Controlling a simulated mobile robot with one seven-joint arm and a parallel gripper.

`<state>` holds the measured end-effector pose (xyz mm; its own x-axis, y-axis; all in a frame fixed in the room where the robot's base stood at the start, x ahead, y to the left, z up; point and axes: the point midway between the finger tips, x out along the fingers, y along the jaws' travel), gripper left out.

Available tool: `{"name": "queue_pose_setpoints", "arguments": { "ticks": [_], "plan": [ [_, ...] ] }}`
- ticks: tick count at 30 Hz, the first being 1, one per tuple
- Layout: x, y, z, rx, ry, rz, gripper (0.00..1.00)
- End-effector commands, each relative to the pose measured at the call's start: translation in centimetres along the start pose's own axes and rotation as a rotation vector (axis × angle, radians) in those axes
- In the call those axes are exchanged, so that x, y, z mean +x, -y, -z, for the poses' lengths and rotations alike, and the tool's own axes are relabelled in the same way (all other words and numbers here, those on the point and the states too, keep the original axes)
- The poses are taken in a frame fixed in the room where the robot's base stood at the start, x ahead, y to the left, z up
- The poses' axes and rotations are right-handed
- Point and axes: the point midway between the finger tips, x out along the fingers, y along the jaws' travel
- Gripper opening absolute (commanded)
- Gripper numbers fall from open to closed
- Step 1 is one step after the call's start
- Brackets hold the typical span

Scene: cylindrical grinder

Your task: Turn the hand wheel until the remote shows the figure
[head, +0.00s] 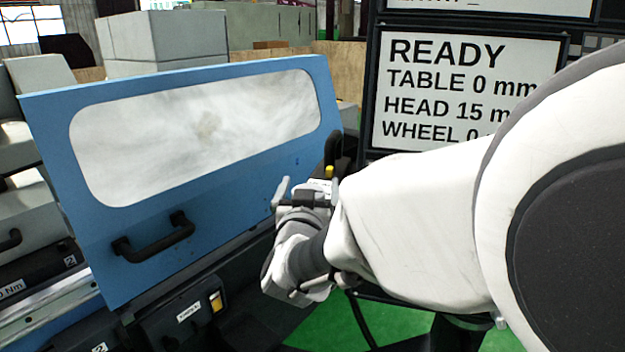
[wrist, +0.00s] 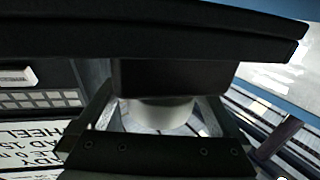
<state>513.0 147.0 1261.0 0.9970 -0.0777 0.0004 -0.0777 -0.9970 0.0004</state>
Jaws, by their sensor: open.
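My gripper (head: 307,190) is near the middle of the head view, in front of the blue machine door's right end, with its fingers apart. In the wrist view, a dark block with a pale rounded part (wrist: 160,114) below it shows between the fingers; I cannot tell what it is or whether it is touched. No hand wheel can be made out; my arm hides much of the right side. A display panel (head: 462,92) reads READY, TABLE 0 mm, HEAD 15 and WHEEL 0, its right part hidden by my arm. I cannot tell whether this panel is the remote.
The blue door (head: 245,179) with a window and a black handle (head: 153,236) fills the left. A small yellow part (head: 329,172) shows beside my gripper. Dark machine housing (head: 185,315) lies below the door. Green floor (head: 400,325) shows under my arm.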

Motion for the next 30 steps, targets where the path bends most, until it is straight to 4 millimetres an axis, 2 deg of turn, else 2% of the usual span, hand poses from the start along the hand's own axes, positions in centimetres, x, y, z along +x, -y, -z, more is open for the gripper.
{"name": "queue_pose_setpoints", "arguments": {
  "ticks": [3, 4, 17, 24, 30],
  "plan": [
    [-0.02, 0.00, 0.01, 0.000, 0.000, 0.000, 1.00],
    [-0.02, 0.00, 0.01, 0.000, 0.000, 0.000, 0.96],
    [-0.06, 0.01, 0.01, 0.000, 0.000, 0.000, 0.19],
    [-0.05, 0.01, 0.12, -0.001, 0.000, -0.018, 0.18],
    [-0.06, -0.17, 0.30, -0.003, 0.002, -0.100, 0.18]
  ]
}}
